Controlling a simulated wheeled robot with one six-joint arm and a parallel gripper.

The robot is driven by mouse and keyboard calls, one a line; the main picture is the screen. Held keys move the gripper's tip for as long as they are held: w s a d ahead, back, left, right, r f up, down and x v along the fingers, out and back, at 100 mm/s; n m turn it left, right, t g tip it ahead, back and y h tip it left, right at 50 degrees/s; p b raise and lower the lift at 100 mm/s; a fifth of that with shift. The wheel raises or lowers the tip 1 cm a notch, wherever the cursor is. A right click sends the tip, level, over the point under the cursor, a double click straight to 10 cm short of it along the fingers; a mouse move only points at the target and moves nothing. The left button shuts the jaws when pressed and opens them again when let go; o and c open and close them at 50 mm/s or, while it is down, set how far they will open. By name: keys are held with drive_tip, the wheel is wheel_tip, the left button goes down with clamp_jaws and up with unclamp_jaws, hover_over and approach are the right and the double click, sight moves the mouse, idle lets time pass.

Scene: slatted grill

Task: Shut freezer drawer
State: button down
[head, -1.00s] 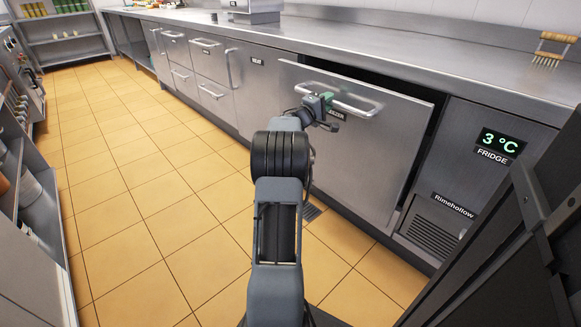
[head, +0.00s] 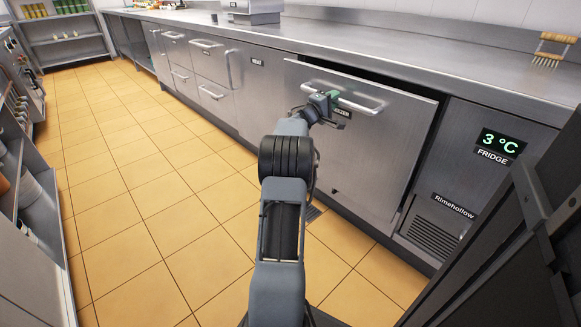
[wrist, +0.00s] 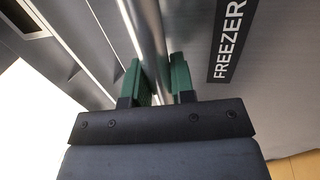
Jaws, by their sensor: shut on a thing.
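The freezer drawer (head: 385,150) is a large steel front that stands a little out from the counter, with a dark gap along its top and right edges. Its bar handle (head: 358,104) runs across the upper part. My gripper (head: 327,98) is at the left part of this handle. In the wrist view, the green fingers of my gripper (wrist: 161,82) lie on both sides of the handle bar (wrist: 147,35) and are shut on it. A black FREEZER label (wrist: 230,40) is on the drawer front beside the bar. The drawer's inside is hidden.
A fridge panel (head: 495,146) reading 3 °C and a vent grille (head: 432,237) are right of the drawer. Other drawers (head: 212,68) line the counter to the left. Tiled floor (head: 150,190) is open at left. A dark panel (head: 500,240) stands close at lower right.

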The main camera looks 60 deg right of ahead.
sight(347, 92)
drive_tip(key=shift+f+x, duration=0.15)
drive_tip(key=shift+x, duration=0.65)
drive_tip(key=shift+f+x, duration=0.15)
drive_tip(key=shift+x, duration=0.7)
drive_tip(key=shift+d, duration=0.1)
drive_tip(key=shift+f+p+x, duration=0.2)
drive_tip(key=shift+p+x, duration=0.35)
drive_tip(key=shift+x, duration=0.4)
drive_tip(key=shift+f+p+x, duration=0.15)
drive_tip(key=shift+p+x, duration=0.4)
drive_tip(key=shift+x, duration=0.4)
drive_tip(key=shift+d, duration=0.1)
drive_tip(key=shift+s, duration=0.1)
drive_tip(key=shift+s+d+r+p, duration=0.1)
drive_tip(key=shift+d+r+p, duration=0.1)
drive_tip(key=shift+d+p, duration=0.4)
drive_tip(key=shift+s+d+p, duration=0.15)
drive_tip(key=shift+d+p, duration=0.15)
drive_tip(key=shift+p, duration=0.25)
drive_tip(key=c, duration=1)
unclamp_jaws()
drive_tip(key=shift+f, duration=0.2)
drive_tip(key=shift+o, duration=0.2)
